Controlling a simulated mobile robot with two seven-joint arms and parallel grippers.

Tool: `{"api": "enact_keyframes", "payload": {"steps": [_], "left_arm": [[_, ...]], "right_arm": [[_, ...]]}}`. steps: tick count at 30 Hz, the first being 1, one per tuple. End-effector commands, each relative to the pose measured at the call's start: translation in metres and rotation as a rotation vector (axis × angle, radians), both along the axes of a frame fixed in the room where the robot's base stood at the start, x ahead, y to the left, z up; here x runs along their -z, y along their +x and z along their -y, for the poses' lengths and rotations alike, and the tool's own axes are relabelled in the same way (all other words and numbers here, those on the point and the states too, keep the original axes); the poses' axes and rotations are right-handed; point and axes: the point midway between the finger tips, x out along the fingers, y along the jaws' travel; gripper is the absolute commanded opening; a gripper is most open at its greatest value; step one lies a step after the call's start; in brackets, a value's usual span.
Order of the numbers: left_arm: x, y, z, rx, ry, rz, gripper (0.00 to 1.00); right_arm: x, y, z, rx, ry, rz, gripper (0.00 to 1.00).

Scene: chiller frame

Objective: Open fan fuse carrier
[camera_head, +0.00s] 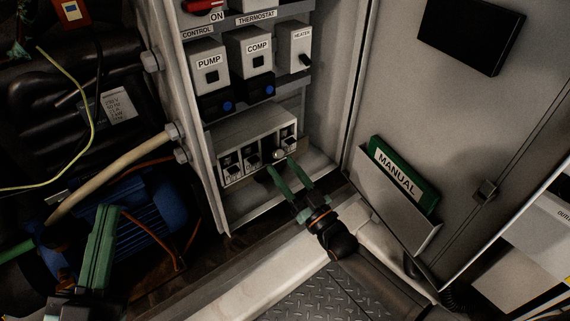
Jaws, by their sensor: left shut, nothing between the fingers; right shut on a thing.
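The fuse block (246,134) is a pale grey box low in the open cabinet, with several small dark carriers along its front. My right gripper (282,167) has its green fingertips at the block's right half, around a small pale knob (279,155). It is shut on this part, which I take to be the fan fuse carrier's handle; its label is unreadable and partly hidden. Another dark carrier (288,143) sits to the right of the knob. My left gripper (112,212) is shut and empty, at lower left in front of the blue motor.
Breakers marked PUMP (209,68), COMP (257,52) and HEATER (295,48) sit above the block. The open door at right bears a pocket (391,206) with a green MANUAL (404,177). A blue motor (150,207) and a pale hose (115,168) crowd the left.

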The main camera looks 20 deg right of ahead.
Motion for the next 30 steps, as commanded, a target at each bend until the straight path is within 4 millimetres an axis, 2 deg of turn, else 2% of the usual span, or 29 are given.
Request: {"api": "enact_keyframes", "payload": {"steps": [1,3,9,13,18,21,24,30], "left_arm": [[0.007,0.008,-0.002,-0.017,0.002,-0.074,0.0],[0.028,0.017,-0.005,-0.034,0.003,-0.169,0.0],[0.088,0.03,-0.01,-0.074,0.007,-0.424,0.0],[0.126,0.03,-0.012,-0.094,0.009,-0.585,0.0],[0.175,0.02,-0.014,-0.112,0.015,-0.784,0.0],[0.197,0.013,-0.014,-0.119,0.017,-0.874,0.0],[0.21,0.008,-0.014,-0.122,0.019,-0.929,0.0],[0.218,0.005,-0.014,-0.123,0.02,-0.955,0.0]], "right_arm": [[-0.006,0.0,0.0,0.0,-0.006,-0.016,0.0],[-0.006,0.0,0.0,0.0,-0.011,-0.032,0.0],[-0.007,0.001,0.0,0.0,-0.022,-0.064,0.0],[-0.007,0.001,0.0,0.0,-0.03,-0.083,0.0],[-0.008,0.001,-0.001,0.0,-0.038,-0.104,0.0],[-0.008,0.001,-0.001,0.0,-0.042,-0.113,0.0],[-0.008,0.001,-0.001,0.0,-0.045,-0.12,0.0],[-0.007,0.001,-0.001,0.0,-0.046,-0.123,0.0]]}}
